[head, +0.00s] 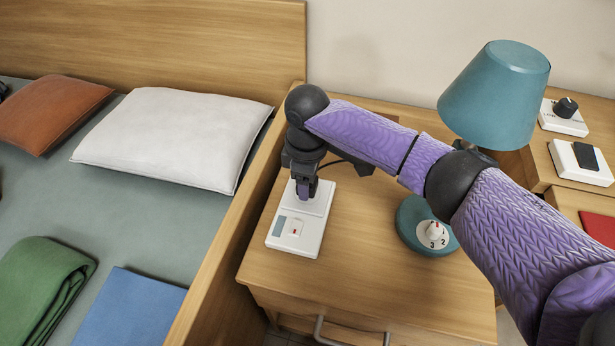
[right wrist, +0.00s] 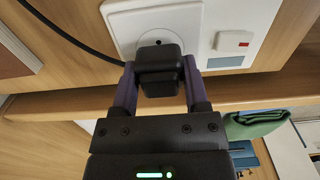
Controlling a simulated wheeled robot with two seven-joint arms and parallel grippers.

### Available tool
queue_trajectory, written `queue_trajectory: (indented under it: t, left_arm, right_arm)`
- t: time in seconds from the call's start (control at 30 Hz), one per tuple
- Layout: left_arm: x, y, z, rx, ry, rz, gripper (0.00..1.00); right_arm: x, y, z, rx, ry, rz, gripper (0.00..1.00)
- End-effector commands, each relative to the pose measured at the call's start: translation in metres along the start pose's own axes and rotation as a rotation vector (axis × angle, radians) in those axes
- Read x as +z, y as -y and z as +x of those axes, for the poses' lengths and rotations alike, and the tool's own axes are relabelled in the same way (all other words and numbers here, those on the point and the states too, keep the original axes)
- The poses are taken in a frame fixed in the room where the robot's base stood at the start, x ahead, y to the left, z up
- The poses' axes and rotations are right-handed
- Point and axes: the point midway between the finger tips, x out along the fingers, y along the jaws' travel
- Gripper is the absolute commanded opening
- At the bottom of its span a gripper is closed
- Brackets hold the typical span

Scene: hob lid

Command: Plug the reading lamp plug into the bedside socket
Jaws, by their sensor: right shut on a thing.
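The bedside socket (head: 313,205) is a white plate on the wooden nightstand, with a switch bearing a red mark at its near end. In the right wrist view the socket (right wrist: 122,22) shows a round face with one dark hole visible. My right gripper (head: 304,193) points down over the socket's far part. It is shut on the black lamp plug (right wrist: 160,68), held between its two purple fingers. The plug covers part of the socket face. I cannot tell whether its pins are in the holes. My left gripper is not in view.
A teal reading lamp (head: 495,95) stands right of the socket, with a numbered dial on its base (head: 410,222). A black cable (right wrist: 68,32) runs from the plug. The bed's wooden side (head: 240,215) rises close on the left. The nightstand front (head: 350,270) is clear.

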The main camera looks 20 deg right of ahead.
Motion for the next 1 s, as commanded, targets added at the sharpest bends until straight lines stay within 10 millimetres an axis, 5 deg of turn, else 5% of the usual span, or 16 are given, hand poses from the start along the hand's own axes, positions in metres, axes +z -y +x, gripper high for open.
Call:
queue_trajectory:
  t: [0.63,0.67,0.83,1.0]
  left_arm:
    - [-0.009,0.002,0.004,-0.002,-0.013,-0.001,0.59]
    - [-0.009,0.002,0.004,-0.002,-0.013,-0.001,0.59]
    - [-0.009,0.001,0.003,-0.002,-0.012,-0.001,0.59]
    - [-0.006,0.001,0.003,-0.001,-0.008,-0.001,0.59]
  right_arm:
    - [0.0,0.0,0.012,0.0,0.0,0.001,0.06]
    - [0.0,0.0,0.012,0.0,0.0,0.001,0.6]
    - [0.0,0.0,0.011,0.0,0.0,0.0,0.96]
    - [0.0,0.0,0.011,0.0,0.0,0.0,0.99]
